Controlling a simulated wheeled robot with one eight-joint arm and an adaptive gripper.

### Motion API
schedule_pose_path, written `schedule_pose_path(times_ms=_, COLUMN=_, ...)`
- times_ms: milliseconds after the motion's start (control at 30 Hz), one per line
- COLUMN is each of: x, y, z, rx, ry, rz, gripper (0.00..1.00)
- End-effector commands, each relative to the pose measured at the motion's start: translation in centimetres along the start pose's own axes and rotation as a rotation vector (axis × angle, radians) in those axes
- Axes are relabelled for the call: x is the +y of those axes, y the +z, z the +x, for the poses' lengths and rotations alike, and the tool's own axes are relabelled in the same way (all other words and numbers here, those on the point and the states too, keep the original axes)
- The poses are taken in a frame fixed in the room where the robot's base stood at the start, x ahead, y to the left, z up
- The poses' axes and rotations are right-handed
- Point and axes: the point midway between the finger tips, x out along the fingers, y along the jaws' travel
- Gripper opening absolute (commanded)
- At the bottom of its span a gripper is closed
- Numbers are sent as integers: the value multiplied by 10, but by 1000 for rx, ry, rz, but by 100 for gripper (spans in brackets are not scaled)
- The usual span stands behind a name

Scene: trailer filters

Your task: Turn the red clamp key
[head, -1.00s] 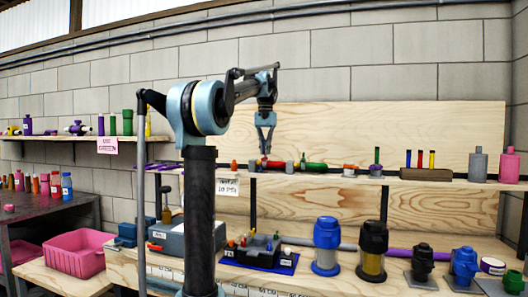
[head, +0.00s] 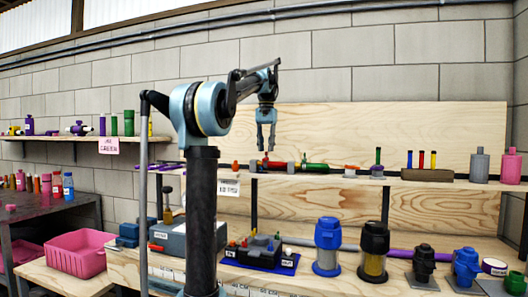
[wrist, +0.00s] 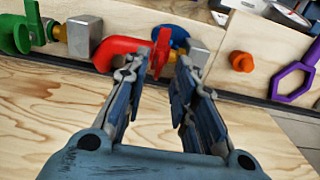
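The red clamp key (wrist: 118,48) is a bent red piece beside a grey metal block (wrist: 84,37) in the wrist view. Its right end stands up just beyond the gap between my fingertips. In the head view the red key (head: 270,163) is small on the upper shelf, under my gripper (head: 266,149). My gripper (wrist: 163,62) is open and its fingers are apart, with nothing held. The left finger covers part of the key, so I cannot tell whether they touch.
A green valve handle (wrist: 16,34) is left of the grey block. A blue round part (wrist: 172,38) is behind the key. An orange knob (wrist: 242,61) and a purple ring tool (wrist: 292,80) are to the right. Bare wood (wrist: 50,110) lies below my fingers.

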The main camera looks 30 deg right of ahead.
Motion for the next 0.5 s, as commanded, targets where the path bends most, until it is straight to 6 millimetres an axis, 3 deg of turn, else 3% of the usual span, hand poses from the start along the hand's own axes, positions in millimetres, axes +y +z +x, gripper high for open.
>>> schedule_pose_path(times_ms=500, x=-2, y=-1, z=-80, rx=-1, ry=0, rz=0, gripper=25)
